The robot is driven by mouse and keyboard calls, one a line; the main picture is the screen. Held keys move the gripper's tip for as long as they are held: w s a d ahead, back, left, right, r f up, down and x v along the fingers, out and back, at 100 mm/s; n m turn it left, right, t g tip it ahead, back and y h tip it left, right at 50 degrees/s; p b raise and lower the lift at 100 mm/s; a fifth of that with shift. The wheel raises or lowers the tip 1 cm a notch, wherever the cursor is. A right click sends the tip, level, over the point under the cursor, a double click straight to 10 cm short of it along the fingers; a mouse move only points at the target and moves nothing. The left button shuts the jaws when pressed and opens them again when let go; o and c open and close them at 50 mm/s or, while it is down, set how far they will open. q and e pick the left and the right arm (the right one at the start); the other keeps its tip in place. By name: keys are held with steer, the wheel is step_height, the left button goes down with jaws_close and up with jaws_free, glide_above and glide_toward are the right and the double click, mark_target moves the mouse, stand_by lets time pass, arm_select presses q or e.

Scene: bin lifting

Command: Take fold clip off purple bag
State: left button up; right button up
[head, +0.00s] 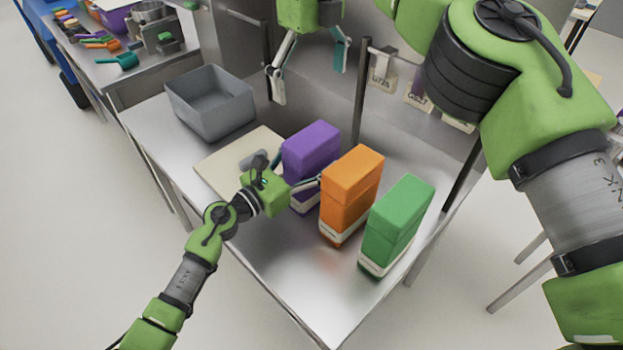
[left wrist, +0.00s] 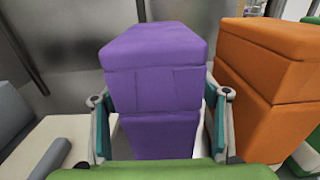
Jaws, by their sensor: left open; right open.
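The purple bag (head: 311,148) stands upright on the steel table, at the left end of a row of bags. In the left wrist view the purple bag (left wrist: 155,85) has a folded-over top, and I cannot make out a separate clip on it. My left gripper (head: 292,178) is open, low at the bag's near side. In the left wrist view its two fingers (left wrist: 160,98) stand one on each side of the bag; whether they touch it I cannot tell. My right gripper (head: 308,84) is open and empty, above and behind the purple bag.
An orange bag (head: 352,175) and a green bag (head: 398,220) stand close to the right. A grey bin (head: 211,101) and a pale board (head: 218,167) lie left. A dark upright post (head: 361,90) rises behind. The table's front (head: 295,285) is clear.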

arm_select(q)
steer(key=c, duration=1.7)
arm_select(e)
glide_above(313, 138)
steer(key=s, duration=0.2)
steer(key=shift+n+y, duration=0.4)
steer(key=f, duration=0.5)
steer(key=shift+w+a+f, duration=0.1)
steer(key=shift+w+a, duration=0.15)
steer(key=shift+a, duration=0.05)
steer(key=shift+s+d+f, duration=0.1)
steer(key=shift+s+f, duration=0.05)
steer(key=shift+f, duration=0.15)
steer(key=shift+s+d+f+y, duration=0.1)
steer(key=shift+s+d+y, duration=0.1)
steer(key=shift+y, duration=0.2)
steer(key=shift+s+d+t, duration=0.1)
steer(key=shift+d+t, duration=0.1)
steer(key=shift+t, duration=0.3)
steer(key=w+f, duration=0.1)
steer(key=f, duration=0.2)
steer(key=w+f+t+y, duration=0.1)
steer(key=f, duration=0.2)
steer(key=w+f+t, duration=0.1)
steer(key=f, duration=0.2)
steer(key=shift+a+m+y, duration=0.3)
steer(key=shift+a+m, duration=0.1)
